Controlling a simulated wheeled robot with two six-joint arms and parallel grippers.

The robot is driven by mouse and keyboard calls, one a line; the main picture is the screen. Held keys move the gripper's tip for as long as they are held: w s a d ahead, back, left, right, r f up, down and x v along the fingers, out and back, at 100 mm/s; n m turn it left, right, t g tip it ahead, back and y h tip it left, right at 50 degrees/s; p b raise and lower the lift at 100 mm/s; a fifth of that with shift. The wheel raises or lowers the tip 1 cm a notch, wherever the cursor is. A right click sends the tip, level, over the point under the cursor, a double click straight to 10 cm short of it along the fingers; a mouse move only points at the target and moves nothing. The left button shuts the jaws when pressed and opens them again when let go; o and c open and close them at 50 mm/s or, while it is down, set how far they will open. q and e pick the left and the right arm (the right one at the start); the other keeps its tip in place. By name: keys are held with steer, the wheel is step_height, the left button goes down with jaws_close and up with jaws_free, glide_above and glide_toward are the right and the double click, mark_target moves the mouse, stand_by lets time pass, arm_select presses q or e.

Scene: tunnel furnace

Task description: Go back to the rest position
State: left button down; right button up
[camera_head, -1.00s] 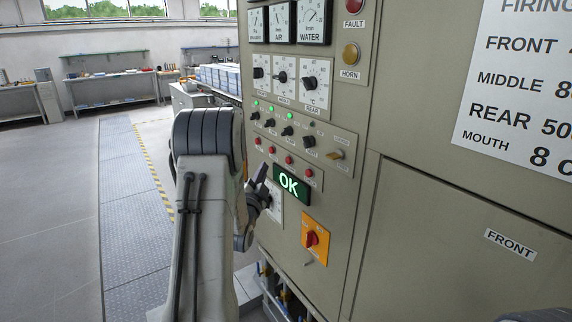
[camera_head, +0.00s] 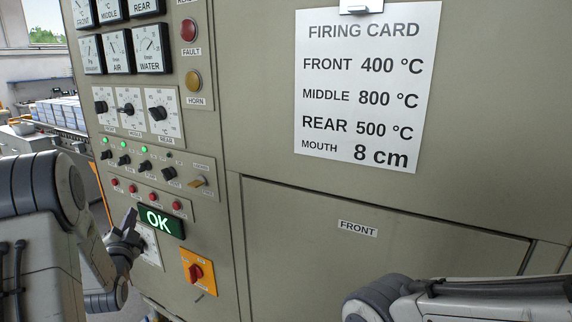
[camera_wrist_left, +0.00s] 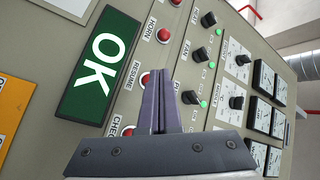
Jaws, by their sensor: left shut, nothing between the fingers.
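My left gripper (camera_head: 131,214) is in front of the control panel's face, just left of the lit green OK display (camera_head: 161,222). Its two fingers are shut together with nothing between them. In the left wrist view the closed fingers (camera_wrist_left: 160,82) point toward the row of red buttons, and the OK display (camera_wrist_left: 99,62) lies to their left. I cannot tell a touch with the panel. My right arm (camera_head: 455,301) reaches in at the bottom right; its gripper is out of view.
The furnace cabinet (camera_head: 262,150) fills most of the head view. An orange plate with a red rotary switch (camera_head: 195,272) is below the OK display. Dials and knobs (camera_head: 128,108) are above. A firing card (camera_head: 366,90) hangs at the upper right.

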arm_select(q)
steer(key=d+f+n+g+h, duration=0.25)
steer(key=d+f+g, duration=0.3)
steer(key=d, duration=0.45)
steer(key=s+d+f+n+g+h, duration=0.2)
steer(key=s+d+f+g+h, duration=0.3)
steer(key=s+d, duration=0.5)
steer(key=s+d+r+m+g, duration=0.3)
steer(key=s+d+m+g, duration=0.2)
steer(key=s+d, duration=1.6)
steer(key=s+g, duration=0.2)
steer(key=s, duration=0.1)
steer(key=shift+s+g, duration=0.2)
steer(key=shift+g, duration=0.15)
steer(key=shift+r+h, duration=0.1)
steer(key=shift+h, duration=0.15)
